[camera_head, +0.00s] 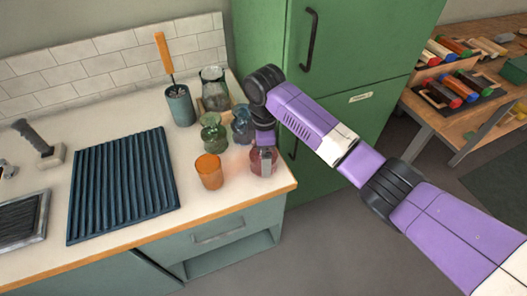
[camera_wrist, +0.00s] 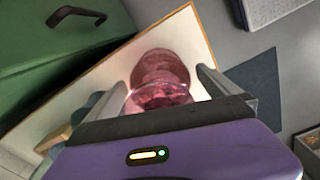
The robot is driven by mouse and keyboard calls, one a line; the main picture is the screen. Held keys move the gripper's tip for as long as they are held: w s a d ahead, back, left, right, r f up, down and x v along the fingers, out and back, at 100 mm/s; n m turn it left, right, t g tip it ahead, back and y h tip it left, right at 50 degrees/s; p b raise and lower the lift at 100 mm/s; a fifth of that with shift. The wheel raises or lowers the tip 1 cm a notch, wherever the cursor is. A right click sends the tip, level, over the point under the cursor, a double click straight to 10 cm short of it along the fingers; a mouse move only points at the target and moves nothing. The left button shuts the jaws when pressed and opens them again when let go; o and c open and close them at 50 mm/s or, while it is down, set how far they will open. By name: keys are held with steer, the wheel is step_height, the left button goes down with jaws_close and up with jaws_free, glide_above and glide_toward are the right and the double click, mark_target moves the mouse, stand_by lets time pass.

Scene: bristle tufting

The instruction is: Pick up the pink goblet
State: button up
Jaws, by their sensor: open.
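The pink goblet (camera_head: 264,163) stands on the counter near its front right corner in the head view. In the wrist view the pink goblet (camera_wrist: 160,80) shows as clear pink glass between my two fingers, its lower part hidden by the gripper body. My gripper (camera_head: 265,150) is at the goblet in the head view, and in the wrist view my gripper (camera_wrist: 165,85) is open with a finger on each side. I cannot tell whether either finger touches the glass.
An orange cup (camera_head: 209,171) stands close to the left of the goblet. A green glass vessel (camera_head: 213,133) and a blue one (camera_head: 242,125) stand behind. A ribbed blue drying mat (camera_head: 122,186) lies further left. A tall green cabinet (camera_head: 345,40) stands beside the counter.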

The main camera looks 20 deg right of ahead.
steer(key=shift+r, duration=0.1)
steer(key=c, duration=1.8)
